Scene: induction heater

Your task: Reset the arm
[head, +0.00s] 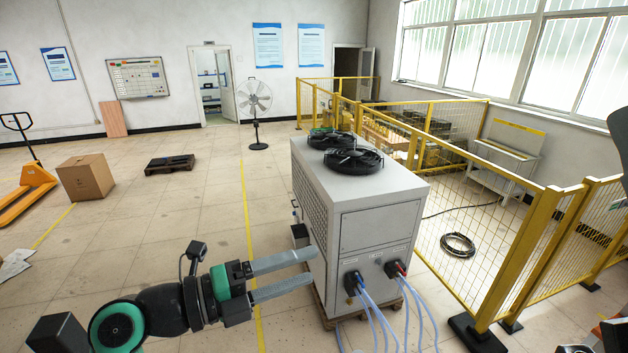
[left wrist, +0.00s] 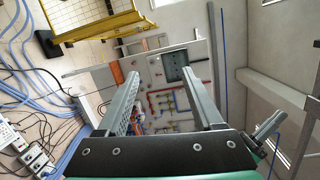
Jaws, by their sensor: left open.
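My left gripper (head: 312,266) comes in from the left in the head view, in front of the grey heater cabinet's left side. Its two long grey fingers are apart with nothing between them. In the left wrist view the same open fingers (left wrist: 172,80) frame a far wall panel with a dark screen (left wrist: 178,72) and red and blue pipes. The heater cabinet (head: 375,233) stands upright with two black fans (head: 353,158) on top and blue hoses (head: 372,312) at its front. Whether the fingertips touch the cabinet cannot be told. Only dark parts show at the right edge; my right gripper is not seen.
A yellow mesh fence (head: 548,230) runs along the right. A coiled black cable (head: 458,245) lies behind it. A cardboard box (head: 86,178), a black pallet (head: 170,164) and a standing fan (head: 255,105) are farther back. The floor left of the cabinet is mostly clear.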

